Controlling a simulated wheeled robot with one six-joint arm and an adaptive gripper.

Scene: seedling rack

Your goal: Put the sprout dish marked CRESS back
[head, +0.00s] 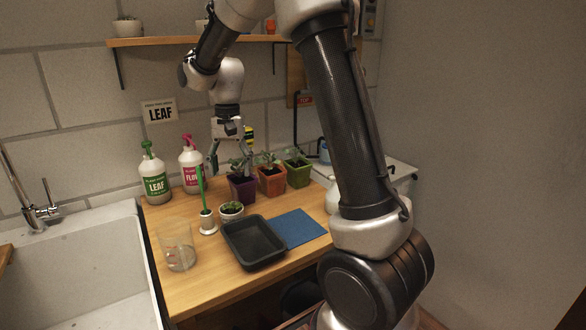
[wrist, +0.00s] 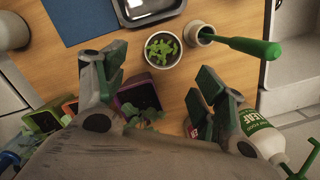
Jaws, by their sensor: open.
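A small white dish with green sprouts (head: 231,211) stands upright on the wooden counter, just behind the black tray; no marking on it is readable. In the wrist view the sprout dish (wrist: 163,48) lies between and beyond my fingertips, with wood showing around it. My gripper (head: 228,166) points down above the back of the counter, higher than the dish and apart from it. In the wrist view my gripper (wrist: 161,72) has its fingers spread with nothing between them.
Close around the dish are a green-handled tool in a white holder (head: 208,222), a black tray (head: 255,262) and a purple pot (head: 242,191). Orange (head: 271,184) and green pots (head: 298,176), spray bottles (head: 155,184), a glass (head: 178,250) and a blue mat (head: 301,228) stand farther out.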

